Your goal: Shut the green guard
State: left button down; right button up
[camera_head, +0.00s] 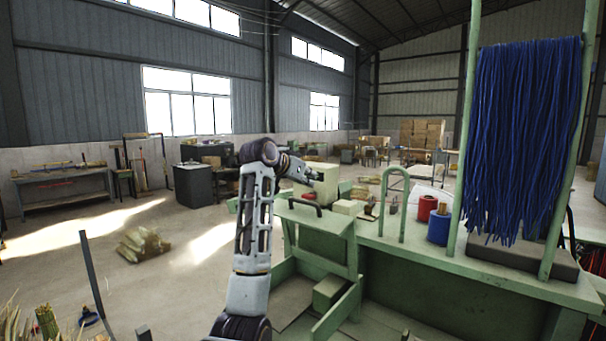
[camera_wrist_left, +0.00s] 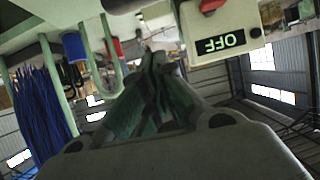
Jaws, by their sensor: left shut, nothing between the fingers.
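The green guard (camera_head: 318,222) is a pale green panel with a dark handle (camera_head: 304,206) on its top edge, on the left part of the green machine bench (camera_head: 450,270). It stands raised over an open bay in which a green block (camera_head: 328,291) shows. My left gripper (camera_head: 317,177) is above and behind the handle, apart from it, in front of a pale box. In the left wrist view its fingers (camera_wrist_left: 155,62) are closed together and empty, below a switch box marked OFF (camera_wrist_left: 222,42). My right gripper is not in view.
Red (camera_head: 427,208) and blue (camera_head: 439,228) spools stand on the bench, right of a green hoop (camera_head: 392,205). A hank of blue strands (camera_head: 525,130) hangs between green posts at the right.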

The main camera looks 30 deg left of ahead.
pick_arm(q)
jog(key=shift+w+f+p, duration=0.2)
jog(key=shift+f+p, duration=0.15)
jog(key=shift+f, duration=0.4)
jog(key=shift+w+f+p, duration=0.15)
jog(key=shift+f+p, duration=0.25)
jog(key=shift+f, duration=0.3)
jog(key=shift+w+f+p, duration=0.2)
jog(key=shift+f+p, duration=0.15)
jog(key=shift+f, duration=0.4)
jog(key=shift+s+f, duration=0.2)
